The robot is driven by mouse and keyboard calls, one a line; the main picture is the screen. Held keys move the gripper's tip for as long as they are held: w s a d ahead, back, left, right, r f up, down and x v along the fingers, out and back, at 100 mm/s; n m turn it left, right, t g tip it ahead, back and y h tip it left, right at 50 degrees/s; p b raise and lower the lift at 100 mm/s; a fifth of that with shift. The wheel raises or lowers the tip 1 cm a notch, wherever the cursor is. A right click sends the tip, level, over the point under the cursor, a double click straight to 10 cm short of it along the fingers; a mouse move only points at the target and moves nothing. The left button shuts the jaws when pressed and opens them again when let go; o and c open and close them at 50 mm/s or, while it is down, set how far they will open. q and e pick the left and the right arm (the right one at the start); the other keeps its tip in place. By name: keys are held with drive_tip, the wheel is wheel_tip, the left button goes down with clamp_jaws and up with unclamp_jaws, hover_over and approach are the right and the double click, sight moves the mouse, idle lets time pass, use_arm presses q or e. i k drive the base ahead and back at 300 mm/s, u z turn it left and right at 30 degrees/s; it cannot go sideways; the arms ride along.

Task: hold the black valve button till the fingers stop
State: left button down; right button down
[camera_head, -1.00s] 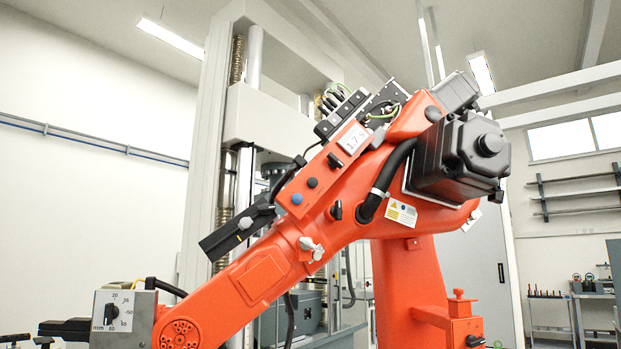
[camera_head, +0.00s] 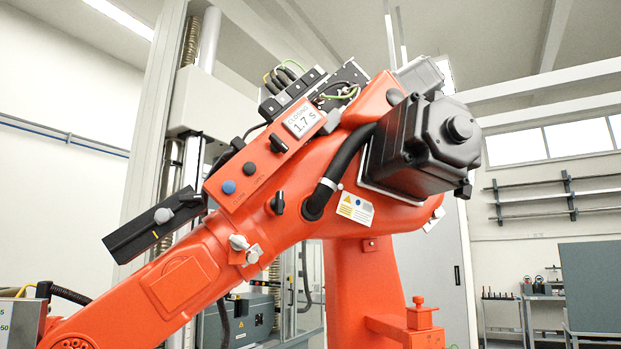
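The black valve button (camera_head: 249,168) is on a slanted orange panel fixed to a large orange robot arm (camera_head: 290,215). A blue button (camera_head: 228,187) sits just below and left of it. A black knob (camera_head: 278,143) is above and right of it. At the panel's upper end a white label (camera_head: 304,120) appears to read "CLOSING 1.7 s". Nothing is seen touching either button. The orange arm's fingers are not visible. Neither of my grippers shows.
A black bar (camera_head: 155,225) with a grey knob juts left from the orange arm. A bulky black motor housing (camera_head: 425,140) is at the right. A grey testing frame (camera_head: 155,140) stands behind. A grey board (camera_head: 592,285) and shelves (camera_head: 560,200) are at the far right.

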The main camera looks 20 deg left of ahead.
sight(250, 168)
drive_tip(key=u, duration=0.25)
drive_tip(key=i, duration=1)
drive_tip(key=u, duration=0.65)
